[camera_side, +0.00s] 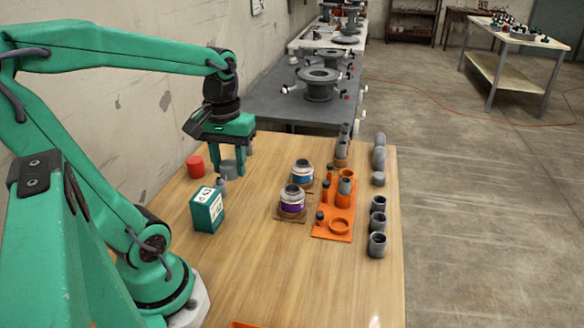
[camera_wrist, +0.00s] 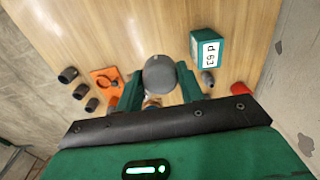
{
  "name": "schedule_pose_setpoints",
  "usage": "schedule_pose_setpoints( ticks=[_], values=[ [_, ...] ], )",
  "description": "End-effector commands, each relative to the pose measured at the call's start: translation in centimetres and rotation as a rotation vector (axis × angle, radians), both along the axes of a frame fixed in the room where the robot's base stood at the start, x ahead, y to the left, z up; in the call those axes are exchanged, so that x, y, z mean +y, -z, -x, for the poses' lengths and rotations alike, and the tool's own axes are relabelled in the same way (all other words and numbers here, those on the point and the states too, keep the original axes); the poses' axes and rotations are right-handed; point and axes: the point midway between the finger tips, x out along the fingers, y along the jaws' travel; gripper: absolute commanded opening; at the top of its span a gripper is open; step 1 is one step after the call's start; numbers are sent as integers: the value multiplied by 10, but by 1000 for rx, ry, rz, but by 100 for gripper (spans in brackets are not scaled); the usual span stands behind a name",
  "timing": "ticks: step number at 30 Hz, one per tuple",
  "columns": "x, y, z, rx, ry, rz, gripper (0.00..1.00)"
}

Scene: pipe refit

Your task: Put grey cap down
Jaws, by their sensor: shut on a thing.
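My gripper (camera_side: 228,168) is at the back left of the wooden table, its two green fingers pointing down. It is shut on the grey cap (camera_side: 229,165), which shows partly between the fingers. In the wrist view the round grey top of the cap (camera_wrist: 160,75) sits between the fingertips (camera_wrist: 158,88). The cap is low near the table top; I cannot tell if it touches. A red cap (camera_side: 195,167) stands to the left of the gripper, and a small grey fitting (camera_side: 221,185) stands just in front.
A green box (camera_side: 207,210) stands nearer the front. Several grey pipe pieces (camera_side: 377,245) line the right edge. The front middle of the table is clear.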

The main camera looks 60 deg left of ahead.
Motion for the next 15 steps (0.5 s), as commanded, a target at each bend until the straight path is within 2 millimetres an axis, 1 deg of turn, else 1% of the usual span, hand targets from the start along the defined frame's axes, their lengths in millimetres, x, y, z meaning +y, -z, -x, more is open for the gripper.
schedule_pose_setpoints(
  ticks=[8, 15],
  values=[
    [6, 4, 2, 1, -2, 1, 16],
    [25, 16, 9, 2, -5, 1, 16]
  ],
)
